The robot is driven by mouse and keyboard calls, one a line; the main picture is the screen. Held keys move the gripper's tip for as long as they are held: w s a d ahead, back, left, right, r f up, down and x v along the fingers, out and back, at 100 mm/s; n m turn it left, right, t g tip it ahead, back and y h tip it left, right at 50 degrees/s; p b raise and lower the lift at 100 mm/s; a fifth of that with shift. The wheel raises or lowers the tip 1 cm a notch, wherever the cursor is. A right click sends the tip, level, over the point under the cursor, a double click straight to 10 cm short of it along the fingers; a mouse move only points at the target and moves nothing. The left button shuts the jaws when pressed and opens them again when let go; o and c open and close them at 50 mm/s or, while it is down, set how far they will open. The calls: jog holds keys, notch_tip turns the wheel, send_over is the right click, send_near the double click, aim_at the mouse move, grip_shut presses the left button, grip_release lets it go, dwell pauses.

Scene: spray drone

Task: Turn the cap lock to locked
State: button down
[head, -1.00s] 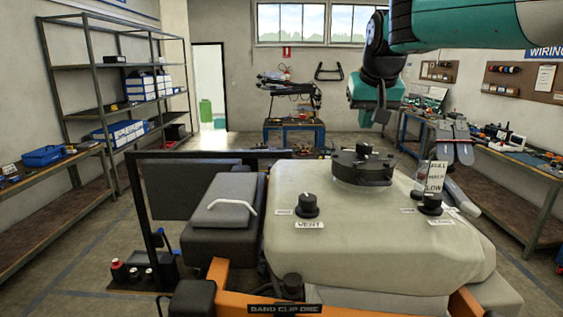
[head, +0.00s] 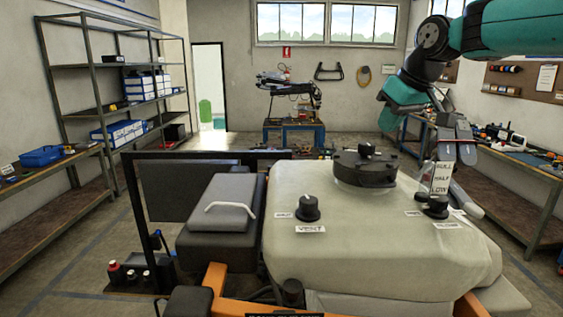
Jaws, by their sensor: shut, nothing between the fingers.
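A round black cap (head: 362,172) sits on top of the pale tank (head: 380,245), with a small black knob (head: 367,150) on it. The knob's lock setting is too small to read. A black knob (head: 308,206) with a VENT label stands at the tank's left. Another black knob (head: 437,208), with small unreadable labels, stands at its right. My gripper (head: 449,112) is shut and empty, above and behind the right part of the tank. Its fingertips are hard to separate from the grey parts behind.
A white FULL/HALF/LOW sign (head: 440,178) stands upright by the right knob. A black box with a pale handle (head: 230,206) is left of the tank. Workbenches and shelves (head: 115,100) line the room. Air above the tank's left half is clear.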

jog(key=shift+f+b, duration=1.85)
jog(key=shift+f, duration=0.65)
jog(key=shift+a+f, duration=0.1)
jog(key=shift+s+a, duration=0.1)
jog(key=shift+a, duration=0.05)
jog(key=shift+s+a+f, duration=0.1)
jog(key=shift+s+a, duration=0.3)
jog(key=shift+a, duration=0.15)
jog(key=shift+s, duration=0.2)
notch_tip(320, 180, up, 6)
jog(key=p, duration=0.5)
jog(key=shift+d+r, duration=0.15)
jog(key=shift+r, duration=0.05)
